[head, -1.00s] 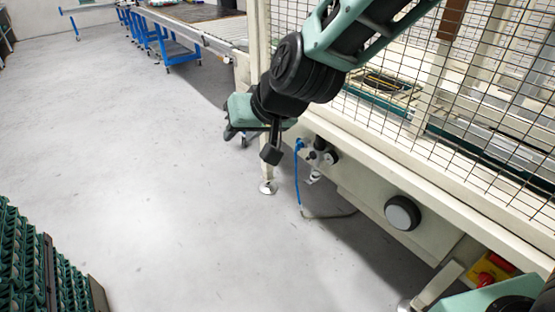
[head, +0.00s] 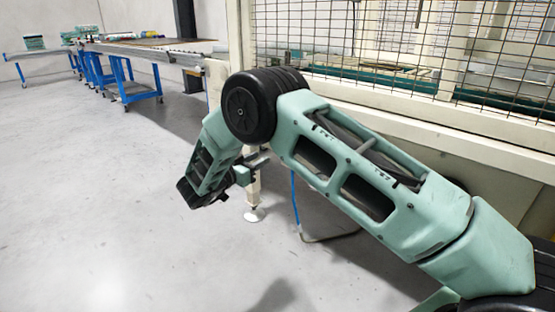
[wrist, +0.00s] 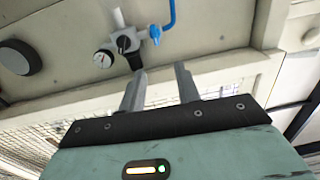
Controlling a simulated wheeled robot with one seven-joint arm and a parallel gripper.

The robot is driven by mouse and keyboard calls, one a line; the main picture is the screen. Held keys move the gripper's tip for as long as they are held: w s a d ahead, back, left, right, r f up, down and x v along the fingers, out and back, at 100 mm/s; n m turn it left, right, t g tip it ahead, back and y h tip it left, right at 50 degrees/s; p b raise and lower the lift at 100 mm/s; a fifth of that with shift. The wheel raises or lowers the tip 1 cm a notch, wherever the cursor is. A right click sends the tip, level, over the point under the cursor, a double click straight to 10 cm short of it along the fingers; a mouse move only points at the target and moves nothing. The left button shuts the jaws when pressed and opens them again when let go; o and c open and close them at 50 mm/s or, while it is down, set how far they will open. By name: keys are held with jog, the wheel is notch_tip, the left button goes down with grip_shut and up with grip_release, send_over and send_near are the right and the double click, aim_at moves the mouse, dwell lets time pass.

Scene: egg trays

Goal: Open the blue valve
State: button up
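The blue valve (wrist: 155,34) shows in the wrist view as a small blue handle beside a black knob (wrist: 124,44) and a round white gauge (wrist: 103,59), on a cream machine panel. A blue hose (wrist: 168,14) runs from it to the top of the picture. My gripper (wrist: 160,69) is open and empty, its two grey fingers apart and pointing toward the valve. The fingers appear short of the valve, not touching it. In the head view my arm hides the valve; only the lower blue hose (head: 294,200) shows.
A wire mesh fence (head: 440,60) stands above the cream machine frame (head: 440,135). A machine leg (head: 253,190) stands on the floor behind my arm. A conveyor with blue carts (head: 140,90) is at the back left. The floor at left is clear.

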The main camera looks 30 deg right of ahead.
jog(key=s+b+x, duration=0.1)
jog(key=b+x, duration=0.5)
jog(key=x, duration=1.1)
jog(key=shift+d+f+g+h, duration=0.2)
jog(key=shift+d+g+h, duration=0.1)
jog(key=shift+d+g, duration=0.1)
jog(key=c, duration=0.7)
